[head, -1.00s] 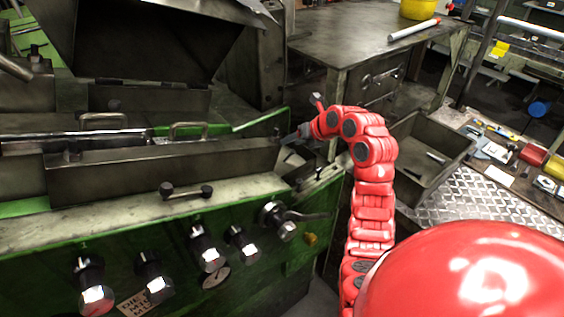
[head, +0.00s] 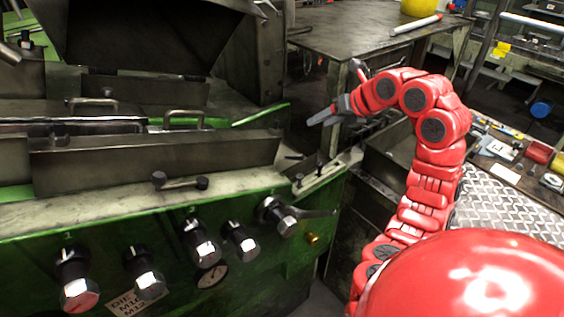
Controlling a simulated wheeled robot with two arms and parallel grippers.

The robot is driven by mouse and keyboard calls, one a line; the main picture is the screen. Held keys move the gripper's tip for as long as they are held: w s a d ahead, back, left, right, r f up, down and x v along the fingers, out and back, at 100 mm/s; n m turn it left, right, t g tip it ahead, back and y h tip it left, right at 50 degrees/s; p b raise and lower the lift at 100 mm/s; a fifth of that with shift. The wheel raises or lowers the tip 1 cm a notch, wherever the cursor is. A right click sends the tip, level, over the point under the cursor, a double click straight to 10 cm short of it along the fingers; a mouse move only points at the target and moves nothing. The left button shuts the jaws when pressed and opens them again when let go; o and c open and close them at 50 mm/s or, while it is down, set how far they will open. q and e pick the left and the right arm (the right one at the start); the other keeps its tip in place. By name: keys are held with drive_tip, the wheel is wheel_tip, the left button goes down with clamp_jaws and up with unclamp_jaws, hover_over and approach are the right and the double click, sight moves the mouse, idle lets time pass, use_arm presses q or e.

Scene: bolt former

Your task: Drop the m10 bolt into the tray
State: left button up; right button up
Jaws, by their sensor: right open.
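My right gripper (head: 322,116) is in the head view right of centre, at the end of the red arm. Its grey fingers point left, and it is open beyond the right end of the green machine. I see nothing held between the fingers. A dark metal tray (head: 378,168) stands right of the machine, below and to the right of the gripper. I cannot make out the m10 bolt for certain. My left gripper is not in view.
The green machine (head: 262,262) fills the left, with knobs along its front and a long metal cover (head: 150,163) on top. A steel table (head: 345,35) stands behind. A workbench with loose items (head: 510,150) and a chequered plate (head: 505,208) lie at right.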

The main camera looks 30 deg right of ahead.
drive_tip(key=shift+v, duration=2)
